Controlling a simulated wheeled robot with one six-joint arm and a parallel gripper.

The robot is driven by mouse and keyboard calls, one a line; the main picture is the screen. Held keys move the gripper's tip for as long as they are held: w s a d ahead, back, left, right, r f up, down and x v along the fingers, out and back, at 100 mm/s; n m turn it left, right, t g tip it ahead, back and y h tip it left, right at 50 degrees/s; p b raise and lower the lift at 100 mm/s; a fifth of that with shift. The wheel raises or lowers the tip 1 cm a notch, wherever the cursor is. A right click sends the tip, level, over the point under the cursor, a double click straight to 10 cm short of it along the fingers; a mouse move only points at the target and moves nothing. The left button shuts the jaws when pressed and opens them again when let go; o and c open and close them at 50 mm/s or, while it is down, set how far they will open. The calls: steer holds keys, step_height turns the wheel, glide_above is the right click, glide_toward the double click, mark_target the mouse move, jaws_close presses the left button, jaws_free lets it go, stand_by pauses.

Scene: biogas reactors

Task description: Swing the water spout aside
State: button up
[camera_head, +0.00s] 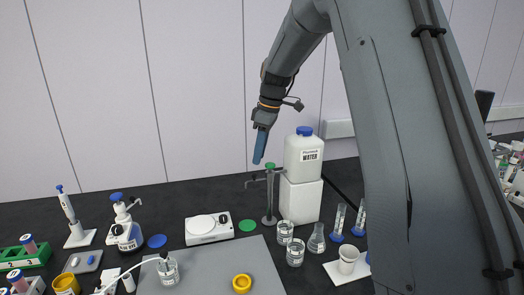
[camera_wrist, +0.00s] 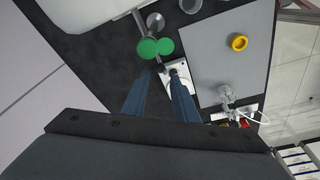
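The water spout (camera_head: 258,178) is a thin grey bar across the top of a metal post (camera_head: 269,203) with a green cap (camera_head: 270,165). It points left, its dark end turned down, in front of the white water container (camera_head: 303,158). My gripper (camera_head: 259,160) points down just above and left of the cap, apparently clear of the spout. In the wrist view my gripper (camera_wrist: 161,76) is open, its two blue fingers apart with nothing held. The green cap (camera_wrist: 147,48) lies just beyond the fingertips, and the spout's dark end (camera_wrist: 161,68) shows between them.
A white balance (camera_head: 208,228) and a flat green disc (camera_head: 247,225) are left of the post. Glass beakers (camera_head: 295,252) and a flask (camera_head: 317,238) stand close to its right. A grey mat (camera_head: 212,272) with a yellow ring (camera_head: 242,283) is in front.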

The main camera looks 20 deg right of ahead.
steer(key=shift+b+x, duration=1.9)
steer(key=shift+x, duration=2.05)
steer(key=shift+w+d, duration=0.1)
steer(key=shift+w, duration=0.2)
steer(key=shift+w+d, duration=0.2)
steer(key=shift+w, duration=0.75)
steer(key=shift+w+d, duration=0.5)
steer(key=shift+w, duration=0.35)
steer(key=shift+w+d, duration=0.45)
steer(key=shift+d, duration=0.05)
steer(key=shift+s+a, duration=0.15)
steer(key=shift+s, duration=0.1)
